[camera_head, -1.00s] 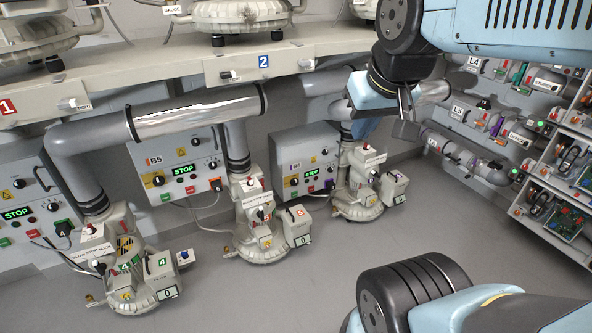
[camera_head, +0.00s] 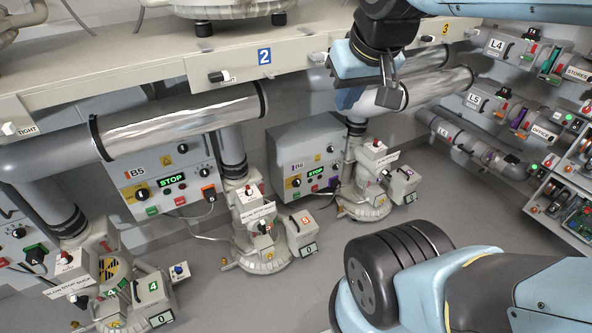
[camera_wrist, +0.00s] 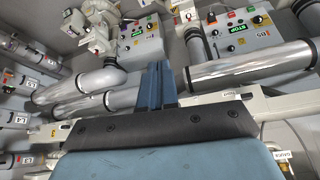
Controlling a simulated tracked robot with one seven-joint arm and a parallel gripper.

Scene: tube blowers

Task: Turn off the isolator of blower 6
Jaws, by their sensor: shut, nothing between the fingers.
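The grey control box labelled B6 (camera_head: 315,150) stands against the wall beside the third blower. Its isolator, a black knob on a yellow plate (camera_head: 296,182), sits low on the box's left side. The green STOP display is lit. The knob's exact angle is too small to tell. The B6 box also shows inverted at the top of the wrist view (camera_wrist: 140,40). My gripper (camera_head: 388,88) is shut and empty, in front of the shiny pipe, above and to the right of the box and apart from it. Its blue fingers also show in the wrist view (camera_wrist: 158,84).
A similar B5 box (camera_head: 165,180) stands to the left. A beige shelf (camera_head: 215,62) and thick pipes (camera_head: 180,130) run above the boxes. Small blowers (camera_head: 262,235) stand on the floor in front. Grey floor (camera_head: 300,295) is clear at the lower middle.

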